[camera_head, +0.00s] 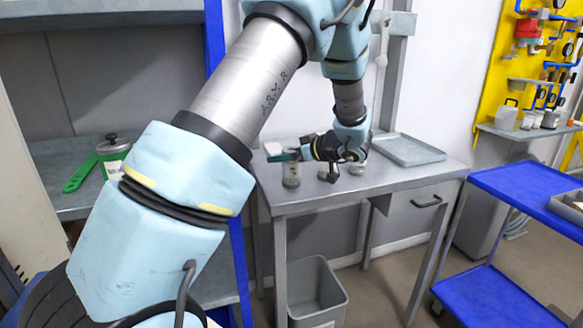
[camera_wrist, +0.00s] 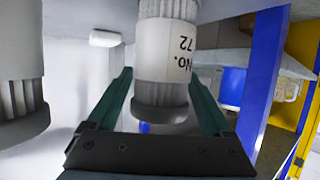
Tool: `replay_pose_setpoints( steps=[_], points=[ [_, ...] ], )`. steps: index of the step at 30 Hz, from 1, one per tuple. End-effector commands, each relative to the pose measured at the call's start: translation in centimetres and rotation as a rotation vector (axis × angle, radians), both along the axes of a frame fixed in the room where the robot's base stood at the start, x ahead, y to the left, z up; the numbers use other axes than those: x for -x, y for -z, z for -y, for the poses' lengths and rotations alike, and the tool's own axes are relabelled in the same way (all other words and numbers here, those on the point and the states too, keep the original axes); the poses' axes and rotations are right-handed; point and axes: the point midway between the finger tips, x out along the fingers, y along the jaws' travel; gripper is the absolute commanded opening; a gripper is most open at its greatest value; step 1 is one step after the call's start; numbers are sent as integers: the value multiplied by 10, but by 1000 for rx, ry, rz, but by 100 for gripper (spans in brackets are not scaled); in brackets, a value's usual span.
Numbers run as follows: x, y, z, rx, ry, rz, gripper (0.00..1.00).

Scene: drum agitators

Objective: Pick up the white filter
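In the wrist view, which appears upside down, a white cylinder (camera_wrist: 165,55) with an upside-down "No. 72" label, a ribbed section and a grey end stands between my fingers. My gripper (camera_wrist: 165,88) is open around it, with teal fingers on either side; I cannot tell whether either touches. A small white rounded block (camera_wrist: 105,38) shows beyond the left finger. I cannot tell for certain which is the white filter. In the head view, my gripper (camera_head: 290,156) is low over the grey table, near a small white piece (camera_head: 272,149) and a small jar (camera_head: 291,175).
Another ribbed cylinder (camera_wrist: 20,90) stands close at the left of the wrist view. On the grey table (camera_head: 400,182), a shallow tray (camera_head: 408,150) lies at the back right. A grey bin (camera_head: 315,295) stands below. A blue cart (camera_head: 525,185) is at right.

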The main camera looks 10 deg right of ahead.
Motion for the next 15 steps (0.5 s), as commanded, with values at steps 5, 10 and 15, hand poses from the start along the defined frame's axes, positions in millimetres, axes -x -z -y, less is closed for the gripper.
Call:
replay_pose_setpoints(
  steps=[5,10,15],
  points=[
    [0,0,0,0,0,0,63],
    [0,0,0,0,0,0,44],
    [0,0,0,0,0,0,25]
  ],
)
